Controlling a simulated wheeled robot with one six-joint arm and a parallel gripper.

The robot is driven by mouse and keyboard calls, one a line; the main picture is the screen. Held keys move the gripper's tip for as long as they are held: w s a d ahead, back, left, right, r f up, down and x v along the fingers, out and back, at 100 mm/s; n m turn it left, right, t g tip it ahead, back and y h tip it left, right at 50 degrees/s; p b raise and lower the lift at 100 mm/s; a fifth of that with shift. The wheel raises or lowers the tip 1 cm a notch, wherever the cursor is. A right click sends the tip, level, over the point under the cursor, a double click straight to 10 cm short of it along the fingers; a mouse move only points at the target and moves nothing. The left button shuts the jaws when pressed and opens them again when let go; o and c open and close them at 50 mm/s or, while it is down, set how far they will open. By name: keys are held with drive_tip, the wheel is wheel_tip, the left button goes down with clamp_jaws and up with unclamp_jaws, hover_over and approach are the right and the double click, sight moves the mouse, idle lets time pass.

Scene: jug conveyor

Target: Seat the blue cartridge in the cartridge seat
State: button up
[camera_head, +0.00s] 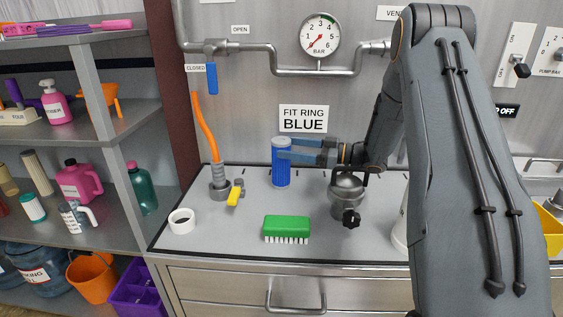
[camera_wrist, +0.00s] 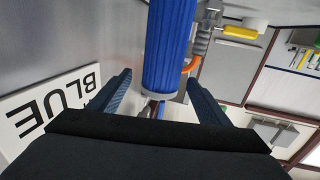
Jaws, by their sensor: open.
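The blue cartridge (camera_head: 281,168) is a ribbed upright cylinder with a lighter blue top, and it appears to stand on the grey counter. My gripper (camera_head: 286,151) reaches in from the right at the height of its upper part. In the wrist view the cartridge (camera_wrist: 170,45) lies between the two open fingers of my gripper (camera_wrist: 160,78), with a gap visible on both sides near its pale end. A round metal housing (camera_head: 347,192) with a black knob stands to the right on the counter. I cannot tell whether it holds the cartridge seat.
A green brush (camera_head: 287,227), a white ring (camera_head: 182,221) and an orange hose fitting with a yellow lever (camera_head: 235,193) are on the counter. A sign reading "FIT RING BLUE" (camera_head: 303,118) hangs behind. Free counter (camera_head: 235,222) lies between the ring and brush.

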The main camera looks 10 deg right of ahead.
drive_tip(key=p+x, duration=0.2)
drive_tip(key=x, duration=0.5)
drive_tip(key=shift+a+r, duration=0.15)
drive_tip(key=shift+a, duration=0.05)
drive_tip(key=c, duration=1.5)
